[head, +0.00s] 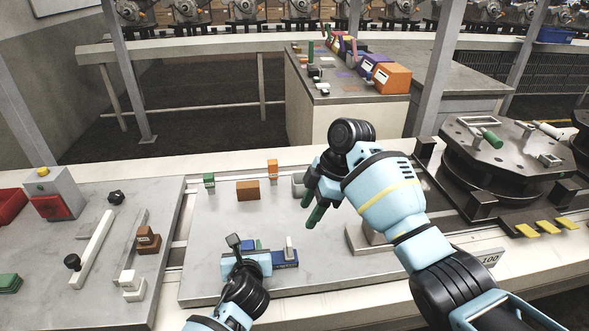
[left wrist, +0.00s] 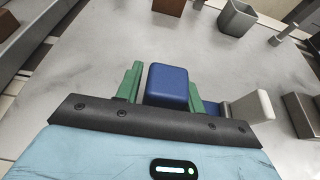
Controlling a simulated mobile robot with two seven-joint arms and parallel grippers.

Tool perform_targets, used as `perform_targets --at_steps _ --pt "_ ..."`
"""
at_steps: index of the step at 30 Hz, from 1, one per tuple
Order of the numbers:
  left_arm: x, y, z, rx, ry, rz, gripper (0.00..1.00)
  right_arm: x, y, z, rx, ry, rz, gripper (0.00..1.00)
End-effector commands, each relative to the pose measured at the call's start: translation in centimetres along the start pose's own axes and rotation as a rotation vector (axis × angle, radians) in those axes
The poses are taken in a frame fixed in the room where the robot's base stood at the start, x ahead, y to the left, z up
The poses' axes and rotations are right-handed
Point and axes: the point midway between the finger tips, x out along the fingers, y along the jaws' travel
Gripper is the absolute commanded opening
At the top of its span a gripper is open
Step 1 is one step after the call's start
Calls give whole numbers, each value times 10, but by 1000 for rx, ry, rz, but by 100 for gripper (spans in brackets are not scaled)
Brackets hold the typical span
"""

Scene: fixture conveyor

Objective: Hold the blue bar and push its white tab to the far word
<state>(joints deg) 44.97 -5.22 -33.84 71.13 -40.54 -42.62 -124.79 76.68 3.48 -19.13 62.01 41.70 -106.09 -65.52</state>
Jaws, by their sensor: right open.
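The blue bar (head: 287,258) lies low on the grey plate at the front middle. Its white tab (head: 289,248) stands up near its right end. My left gripper (head: 250,246) is at the bar's left part; in the left wrist view its green fingers flank the blue bar (left wrist: 168,85) closely on both sides, and it looks shut on it. The white tab (left wrist: 265,105) stands right of the fingers there. My right gripper (head: 313,205) is open and empty, above the plate, up and right of the tab. The words on the bar are not readable.
Behind the bar on the plate (head: 215,220) are a brown block (head: 248,190), a green piece (head: 209,181) and an orange piece (head: 272,169). A grey cup (left wrist: 237,18) stands behind too. A dark turntable (head: 505,155) is at right. A left-hand plate carries a white slider (head: 92,248).

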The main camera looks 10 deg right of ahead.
Motion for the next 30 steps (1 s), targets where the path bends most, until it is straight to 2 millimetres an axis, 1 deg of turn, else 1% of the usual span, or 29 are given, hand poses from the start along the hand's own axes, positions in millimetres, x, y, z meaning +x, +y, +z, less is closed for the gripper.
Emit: perform_targets --at_steps 1,3,4,12,16,20,30 --pt "0 0 0 0 -1 0 45 1 0 0 0 0 -1 51" --pt "0 0 2 -1 -3 -2 54 0 0 0 0 0 0 51" --pt "0 -1 2 -1 -4 -2 56 0 0 0 0 0 0 51" --pt "-1 -2 5 -3 -9 -4 56 0 0 0 0 0 0 51" --pt "-6 -1 4 -3 -8 -3 56 0 0 0 0 0 0 51" --pt "-18 -2 5 -3 -10 -4 56 0 0 0 0 0 0 51" --pt "-66 -1 3 -3 -8 -5 56 0 0 0 0 0 0 51"
